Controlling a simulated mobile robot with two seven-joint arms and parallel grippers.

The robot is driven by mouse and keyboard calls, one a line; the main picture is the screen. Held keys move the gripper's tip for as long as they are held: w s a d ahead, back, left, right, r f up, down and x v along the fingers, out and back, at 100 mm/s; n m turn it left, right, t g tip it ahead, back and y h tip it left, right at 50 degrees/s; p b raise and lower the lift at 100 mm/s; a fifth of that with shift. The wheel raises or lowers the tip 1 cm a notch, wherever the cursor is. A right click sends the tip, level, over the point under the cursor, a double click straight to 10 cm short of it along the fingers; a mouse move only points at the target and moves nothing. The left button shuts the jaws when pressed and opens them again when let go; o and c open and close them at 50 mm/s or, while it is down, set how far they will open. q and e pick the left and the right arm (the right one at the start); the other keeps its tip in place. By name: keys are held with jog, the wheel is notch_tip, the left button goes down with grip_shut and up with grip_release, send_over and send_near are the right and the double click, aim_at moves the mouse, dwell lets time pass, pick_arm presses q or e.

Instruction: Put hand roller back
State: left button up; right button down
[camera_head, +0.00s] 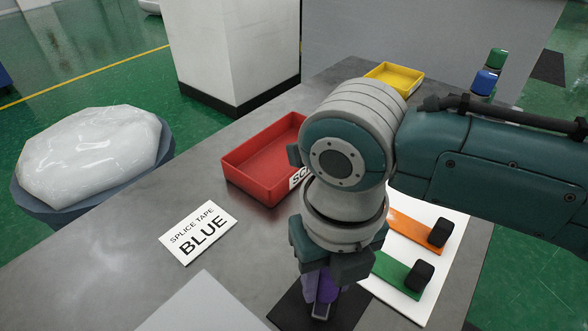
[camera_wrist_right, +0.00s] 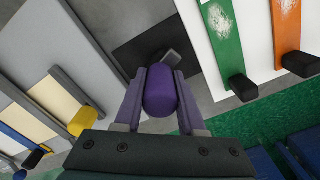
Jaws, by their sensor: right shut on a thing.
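My right gripper (camera_head: 326,280) points down over the near part of the table and is shut on the hand roller (camera_head: 321,287). The roller's purple part (camera_wrist_right: 160,93) sits between the two fingers in the right wrist view, with a small grey part (camera_wrist_right: 171,58) beyond it. Behind it lies a dark mat (camera_head: 286,312), which also shows in the right wrist view (camera_wrist_right: 136,62). The roller is above or on this mat; I cannot tell whether it touches. My left gripper is not in view.
A white board (camera_head: 450,218) with orange (camera_head: 412,232) and green (camera_head: 391,269) strips with black handles lies right of the mat. A red tray (camera_head: 243,176), a yellow tray (camera_head: 398,78) and a "SPLICE TAPE BLUE" card (camera_head: 197,232) are on the grey table.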

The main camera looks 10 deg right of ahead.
jog(key=c, duration=0.5)
grip_release()
jog(key=shift+f, duration=0.1)
